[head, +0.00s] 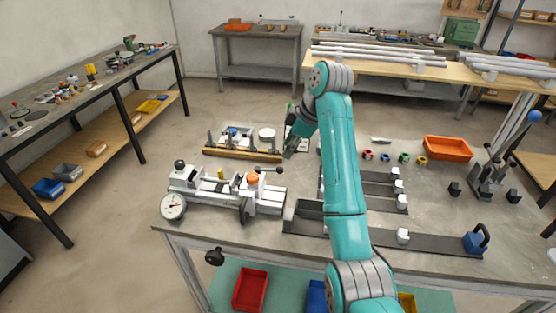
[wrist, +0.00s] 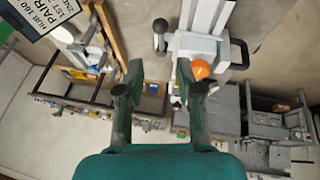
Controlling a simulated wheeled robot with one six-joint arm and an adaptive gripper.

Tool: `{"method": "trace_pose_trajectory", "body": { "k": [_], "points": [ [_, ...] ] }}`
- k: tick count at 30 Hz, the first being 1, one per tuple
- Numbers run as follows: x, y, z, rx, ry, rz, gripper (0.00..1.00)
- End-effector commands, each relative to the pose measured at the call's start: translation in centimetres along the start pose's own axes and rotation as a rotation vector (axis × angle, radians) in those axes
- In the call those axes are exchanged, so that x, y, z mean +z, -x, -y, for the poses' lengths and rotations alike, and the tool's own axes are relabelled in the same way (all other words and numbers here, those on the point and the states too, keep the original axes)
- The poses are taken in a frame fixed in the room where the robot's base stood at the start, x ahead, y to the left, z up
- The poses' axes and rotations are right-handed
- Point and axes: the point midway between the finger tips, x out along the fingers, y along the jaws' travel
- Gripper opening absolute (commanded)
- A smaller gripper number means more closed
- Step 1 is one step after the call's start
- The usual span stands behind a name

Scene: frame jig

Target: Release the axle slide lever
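The grey-white frame jig (head: 215,194) lies on the workbench, left of centre in the head view, with a round dial (head: 173,206) at its left end. An orange knob (head: 252,178) sits on it, with a dark lever bar (head: 270,169) beside it and a black knob (head: 180,165) further left. I cannot tell which is the axle slide lever. In the wrist view I see an orange knob (wrist: 201,69), a black ball handle (wrist: 160,26) and a dark bent handle (wrist: 241,52). My gripper (head: 291,151) is above and behind the jig, open and empty; its fingers also show in the wrist view (wrist: 158,75).
A wooden-edged rack (head: 242,153) stands behind the jig. Grey slotted rails (head: 370,190) and a blue block (head: 474,243) lie to the right. An orange bin (head: 447,148) is at the back right. A black knob (head: 214,257) juts from the bench's front.

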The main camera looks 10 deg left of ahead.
Motion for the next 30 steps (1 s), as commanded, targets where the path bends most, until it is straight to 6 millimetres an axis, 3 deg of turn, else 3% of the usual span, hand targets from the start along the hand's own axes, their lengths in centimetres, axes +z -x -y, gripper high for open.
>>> {"method": "trace_pose_trajectory", "body": {
  "k": [18,30],
  "points": [
    [0.0,-9.2,0.1,-0.001,-0.002,0.0,0.36],
    [0.0,-10.5,0.0,0.001,-0.002,-0.001,0.36]
  ]
}}
